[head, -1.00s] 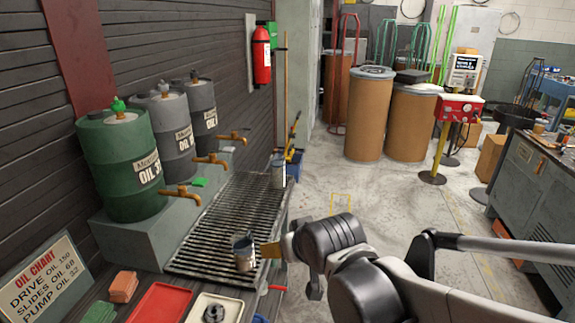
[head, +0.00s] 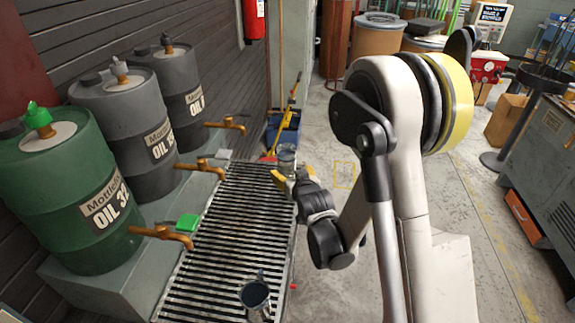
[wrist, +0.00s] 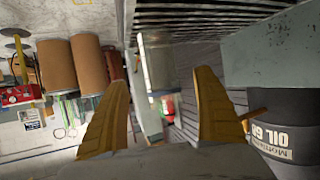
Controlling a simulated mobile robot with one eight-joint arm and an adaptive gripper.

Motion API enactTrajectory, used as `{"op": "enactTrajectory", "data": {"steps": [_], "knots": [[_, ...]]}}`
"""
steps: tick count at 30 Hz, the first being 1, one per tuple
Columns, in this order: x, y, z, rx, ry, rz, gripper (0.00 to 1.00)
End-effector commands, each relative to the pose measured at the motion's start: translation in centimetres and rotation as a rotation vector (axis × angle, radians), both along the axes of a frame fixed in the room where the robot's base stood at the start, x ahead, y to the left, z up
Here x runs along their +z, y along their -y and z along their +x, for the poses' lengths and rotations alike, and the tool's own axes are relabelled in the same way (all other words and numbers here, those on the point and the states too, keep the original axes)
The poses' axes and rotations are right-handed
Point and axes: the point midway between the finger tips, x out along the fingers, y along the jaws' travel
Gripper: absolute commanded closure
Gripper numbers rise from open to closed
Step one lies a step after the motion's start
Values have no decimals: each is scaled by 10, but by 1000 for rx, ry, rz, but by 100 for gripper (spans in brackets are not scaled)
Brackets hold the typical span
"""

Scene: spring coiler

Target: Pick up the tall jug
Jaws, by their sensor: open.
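A metal jug (head: 287,158) stands upright at the far end of the slatted drain grate (head: 222,225), by its right edge. A second metal jug (head: 256,297) stands on the near end of the grate, its dark open top facing up. The far one looks the taller and slimmer. My gripper (head: 291,177) is open and empty, its yellow fingers just on the near side of the far jug, partly covering its lower part. Contact cannot be told. In the wrist view the open fingers (wrist: 158,108) show at both sides; I cannot clearly pick out a jug there.
Three oil drums with brass taps line the left; the green drum (head: 68,190) is nearest. The taps (head: 165,235) reach over the grate. A blue bucket (head: 283,132) and a broom stand beyond the grate. Open floor (head: 345,110) lies to the right.

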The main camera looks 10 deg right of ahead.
Motion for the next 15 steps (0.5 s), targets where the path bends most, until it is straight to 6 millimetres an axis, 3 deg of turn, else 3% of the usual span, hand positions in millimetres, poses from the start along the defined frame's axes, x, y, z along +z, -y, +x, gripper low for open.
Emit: {"op": "enactTrajectory", "data": {"steps": [15], "knots": [[-25, 1, 62, 0, -1, 0, 22]]}}
